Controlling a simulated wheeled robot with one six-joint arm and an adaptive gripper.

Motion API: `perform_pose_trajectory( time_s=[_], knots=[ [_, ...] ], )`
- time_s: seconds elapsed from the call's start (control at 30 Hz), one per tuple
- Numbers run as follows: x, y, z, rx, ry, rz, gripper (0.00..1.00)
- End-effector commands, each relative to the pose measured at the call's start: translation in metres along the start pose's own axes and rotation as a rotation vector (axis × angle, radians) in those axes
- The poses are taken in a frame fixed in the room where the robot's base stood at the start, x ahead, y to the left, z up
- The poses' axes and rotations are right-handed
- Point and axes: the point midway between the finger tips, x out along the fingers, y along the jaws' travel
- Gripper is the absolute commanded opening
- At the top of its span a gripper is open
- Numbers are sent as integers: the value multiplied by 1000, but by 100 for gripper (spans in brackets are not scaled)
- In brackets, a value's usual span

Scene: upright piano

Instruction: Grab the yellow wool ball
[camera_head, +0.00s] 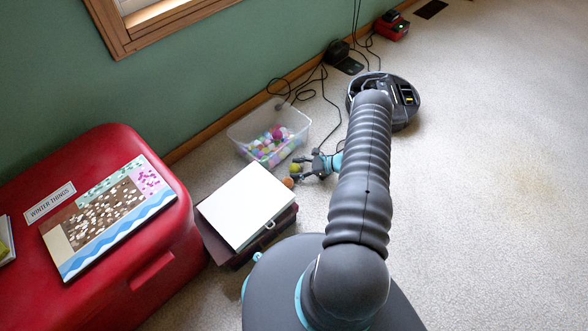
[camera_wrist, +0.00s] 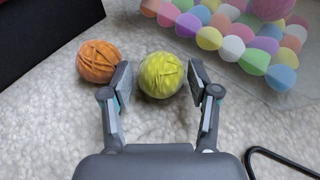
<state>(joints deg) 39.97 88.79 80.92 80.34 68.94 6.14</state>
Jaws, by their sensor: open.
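The yellow wool ball (camera_wrist: 161,75) lies on the pale carpet in the wrist view. My gripper (camera_wrist: 161,85) is open, with one finger on each side of the ball. The right finger is very close to the ball; I cannot tell whether it touches. In the head view the yellow ball (camera_head: 295,168) shows small, just left of my gripper (camera_head: 305,166), near the clear bin.
An orange wool ball (camera_wrist: 97,62) lies just left of my left finger. A clear bin (camera_head: 240,131) of colourful balls stands behind. A dark case with a white board (camera_head: 245,205) is close at left, and a black cable (camera_wrist: 275,158) lies at right.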

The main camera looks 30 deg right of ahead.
Motion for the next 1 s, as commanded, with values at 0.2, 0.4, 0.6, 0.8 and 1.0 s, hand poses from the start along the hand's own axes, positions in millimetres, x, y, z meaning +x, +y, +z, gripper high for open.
perform_pose_trajectory(
  time_s=[0.2, 0.4, 0.6, 0.8, 1.0],
  knots=[
    [0, 0, 0, 0, 0, 0, 35],
    [0, 0, 0, 0, 0, 1, 27],
    [0, 0, 0, 0, 0, 1, 27],
    [-4, -1, 10, -1, 0, 1, 27],
    [-17, -4, 41, -2, 0, 0, 27]
  ],
)
